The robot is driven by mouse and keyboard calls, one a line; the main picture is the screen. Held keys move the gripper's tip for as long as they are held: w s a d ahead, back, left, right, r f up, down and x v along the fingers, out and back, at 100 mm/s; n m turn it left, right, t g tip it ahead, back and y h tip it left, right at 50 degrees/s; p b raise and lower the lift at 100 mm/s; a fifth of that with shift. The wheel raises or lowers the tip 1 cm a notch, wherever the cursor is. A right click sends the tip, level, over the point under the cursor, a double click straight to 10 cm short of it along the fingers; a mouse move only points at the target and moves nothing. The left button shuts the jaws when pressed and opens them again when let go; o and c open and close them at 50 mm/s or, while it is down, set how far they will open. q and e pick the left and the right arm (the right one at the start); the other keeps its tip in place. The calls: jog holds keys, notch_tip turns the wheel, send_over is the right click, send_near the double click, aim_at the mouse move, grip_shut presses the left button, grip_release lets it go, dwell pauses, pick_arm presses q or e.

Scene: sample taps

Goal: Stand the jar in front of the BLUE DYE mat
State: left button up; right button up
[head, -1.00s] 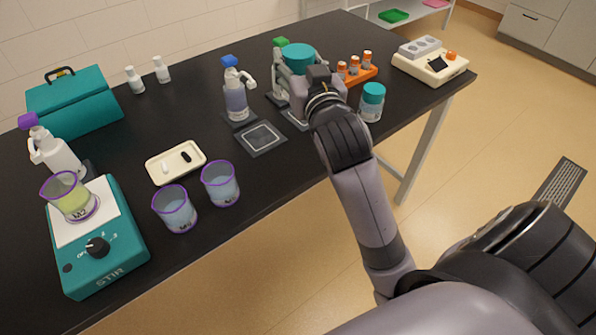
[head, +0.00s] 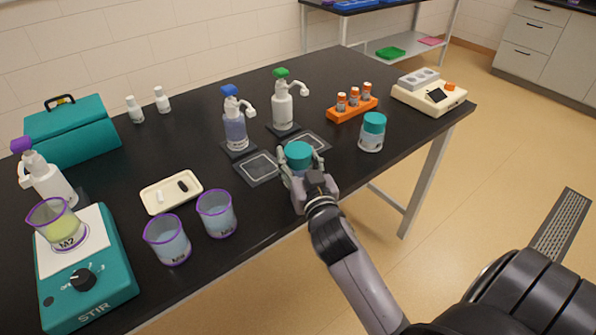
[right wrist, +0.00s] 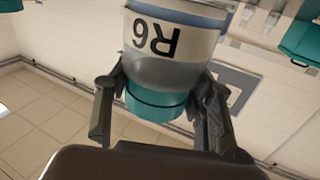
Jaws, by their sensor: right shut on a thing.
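My right gripper (head: 312,188) is shut on a jar (head: 298,156) with a teal lid, near the table's front edge. In the right wrist view the jar (right wrist: 168,55) appears upside down, labelled R6, between the fingers of the gripper (right wrist: 160,92). Whether its base touches the table is hidden. A dark mat with a pale square outline (head: 258,167) lies in front of the blue-capped tap bottle (head: 235,125) of bluish liquid. A similar mat (head: 318,142) lies before the green-capped bottle (head: 283,106). No mat lettering is readable. My left gripper is out of view.
Another teal-lidded jar (head: 372,132) stands right of the mats. Two purple-rimmed beakers (head: 167,241) (head: 217,214) and a white tray (head: 153,203) stand to the left, beside a teal stirrer (head: 108,285). An orange vial rack (head: 352,110) is behind. A narrow strip in front of the mats is clear.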

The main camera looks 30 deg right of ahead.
aim_at(298, 171)
jog(key=shift+f, duration=1.7)
jog(key=shift+f+b, duration=0.15)
jog(key=shift+b, duration=0.2)
jog(key=o, duration=1.6)
jog(key=shift+s, duration=0.15)
jog(key=b+v, duration=0.2)
jog(key=v, duration=0.9)
jog(key=shift+s+a, duration=0.15)
jog(key=shift+s, duration=0.25)
